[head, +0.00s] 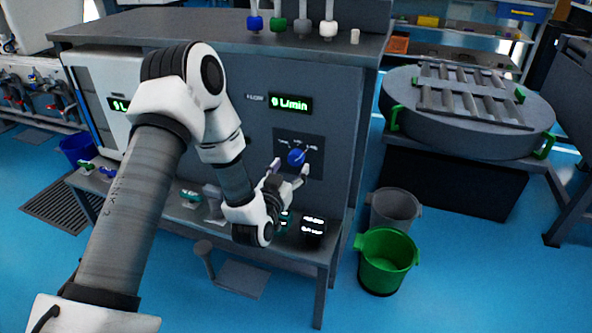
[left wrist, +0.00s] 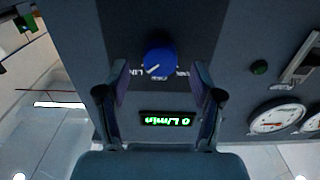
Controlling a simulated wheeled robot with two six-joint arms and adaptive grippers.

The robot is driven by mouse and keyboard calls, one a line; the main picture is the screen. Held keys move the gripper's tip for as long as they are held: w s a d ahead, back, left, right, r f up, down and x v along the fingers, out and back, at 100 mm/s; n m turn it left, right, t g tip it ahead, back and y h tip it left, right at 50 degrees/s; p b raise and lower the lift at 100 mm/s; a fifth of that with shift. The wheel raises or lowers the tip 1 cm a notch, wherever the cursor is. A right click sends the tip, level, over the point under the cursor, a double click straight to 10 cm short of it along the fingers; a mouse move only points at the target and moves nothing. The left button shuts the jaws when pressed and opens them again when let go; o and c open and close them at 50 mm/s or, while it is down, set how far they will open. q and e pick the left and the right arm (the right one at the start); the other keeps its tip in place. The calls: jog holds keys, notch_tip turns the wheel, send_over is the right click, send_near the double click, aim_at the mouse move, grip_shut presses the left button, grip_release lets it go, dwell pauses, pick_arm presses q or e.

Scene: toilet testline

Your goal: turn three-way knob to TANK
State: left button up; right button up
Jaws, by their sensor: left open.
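The blue three-way knob (head: 296,157) sits on a dark plate on the grey bench front, with small labels above it that are too small to read in the head view. The knob also shows in the left wrist view (left wrist: 160,54), where the picture looks upside down. My left gripper (head: 289,168) is open in front of the knob. In the left wrist view its two fingers (left wrist: 160,84) stand either side of the space before the knob, apparently not touching it.
A green L/min display (head: 291,104) is above the knob plate. A low shelf (head: 255,240) with small dark boxes (head: 313,227) juts out below. Green (head: 386,262) and grey (head: 394,209) buckets stand right of the bench. Round gauges (left wrist: 277,119) show in the left wrist view.

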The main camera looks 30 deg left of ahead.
aim_at(296, 158)
pick_arm(q)
jog(key=x, duration=0.2)
jog(key=shift+w, duration=0.35)
jog(key=shift+a, duration=0.1)
jog(key=c, duration=1.1)
jog(key=shift+n, duration=0.3)
jog(key=n, duration=0.4)
jog(key=shift+b, duration=0.35)
jog(key=n, duration=0.5)
jog(key=shift+b, duration=0.4)
jog(key=n+b, duration=0.1)
jog(key=n, duration=0.4)
jog(key=shift+b, duration=0.3)
jog(key=n+b, duration=0.1)
jog(key=n, duration=0.4)
jog(key=shift+r+b, duration=0.1)
jog(key=shift+b, duration=0.2)
jog(key=shift+n, duration=0.3)
